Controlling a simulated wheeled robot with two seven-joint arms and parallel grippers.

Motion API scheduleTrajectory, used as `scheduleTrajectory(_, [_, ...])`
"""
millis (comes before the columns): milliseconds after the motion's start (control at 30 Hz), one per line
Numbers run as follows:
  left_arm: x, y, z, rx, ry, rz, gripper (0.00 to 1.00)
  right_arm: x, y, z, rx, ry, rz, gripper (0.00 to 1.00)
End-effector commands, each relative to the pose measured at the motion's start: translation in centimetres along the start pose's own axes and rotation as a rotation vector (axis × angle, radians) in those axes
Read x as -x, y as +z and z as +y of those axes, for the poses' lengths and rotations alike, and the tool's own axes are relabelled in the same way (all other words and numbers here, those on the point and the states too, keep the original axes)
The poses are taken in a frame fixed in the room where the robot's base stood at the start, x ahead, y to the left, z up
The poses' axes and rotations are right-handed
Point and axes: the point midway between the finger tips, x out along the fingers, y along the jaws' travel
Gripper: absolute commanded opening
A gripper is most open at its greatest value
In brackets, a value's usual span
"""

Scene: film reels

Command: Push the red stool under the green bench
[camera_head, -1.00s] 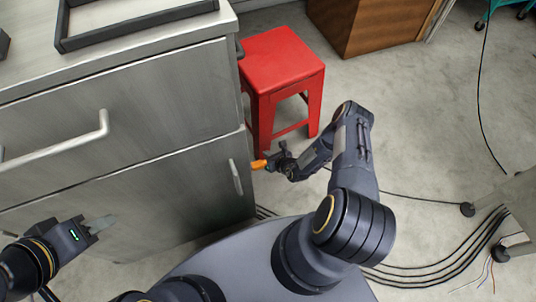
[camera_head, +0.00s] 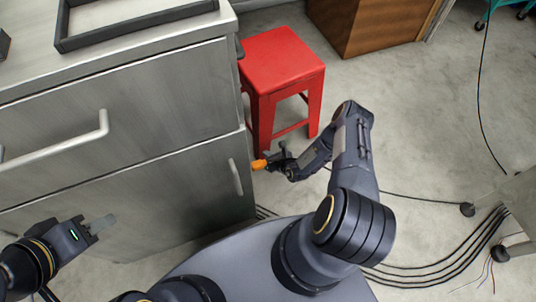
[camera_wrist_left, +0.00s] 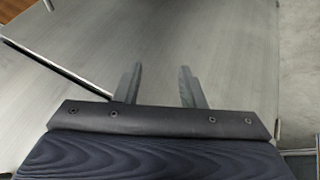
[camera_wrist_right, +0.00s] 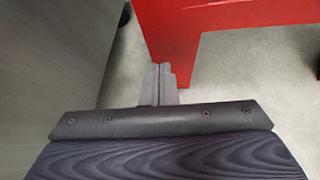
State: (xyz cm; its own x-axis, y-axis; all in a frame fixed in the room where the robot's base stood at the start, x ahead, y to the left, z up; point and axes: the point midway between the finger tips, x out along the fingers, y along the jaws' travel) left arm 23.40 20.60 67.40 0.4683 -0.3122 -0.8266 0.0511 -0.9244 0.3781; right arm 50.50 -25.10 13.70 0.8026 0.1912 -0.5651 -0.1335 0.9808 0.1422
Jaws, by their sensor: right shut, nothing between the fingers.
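The red stool (camera_head: 281,61) stands upright on the floor beyond the grey cabinet's right corner. A red leg of it also shows in the right wrist view (camera_wrist_right: 172,45), just ahead of the fingers. My right gripper (camera_head: 283,148) is low on the near side of the stool, shut and empty; its fingertips are close to the leg, and I cannot tell whether they touch. My left gripper (camera_head: 101,223) is open and empty in front of the cabinet, with its fingers apart in the left wrist view (camera_wrist_left: 159,85). A teal-green wheeled piece (camera_head: 503,5) is cut off at the top right; I cannot tell whether it is the bench.
The grey cabinet (camera_head: 120,110) with a dark tray (camera_head: 135,33) on top fills the left. A brown wooden box (camera_head: 368,25) stands behind the stool. Bare floor (camera_head: 430,110) lies to the right, with cables (camera_head: 425,280) and a grey stand (camera_head: 520,205) near the right edge.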

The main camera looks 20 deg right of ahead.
Motion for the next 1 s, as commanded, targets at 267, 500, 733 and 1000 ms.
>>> scheduleTrajectory(267, [-0.7,0.4,-0.3,0.0,0.0,0.0,0.36,-1.4,0.9,-0.3,0.001,0.001,-0.002,0.0])
scheduleTrajectory(500, [-1.4,0.7,-0.6,0.0,0.0,0.0,0.36,-2.8,2.0,-0.8,0.003,-0.001,-0.004,0.0])
scheduleTrajectory(733, [-2.0,1.0,-0.9,0.0,0.0,0.0,0.36,-4.1,2.9,-1.2,0.001,-0.003,-0.005,0.0])
scheduleTrajectory(1000, [-2.9,1.5,-1.3,0.0,0.0,0.0,0.36,-5.6,4.0,-1.6,0.001,-0.004,-0.005,0.0])
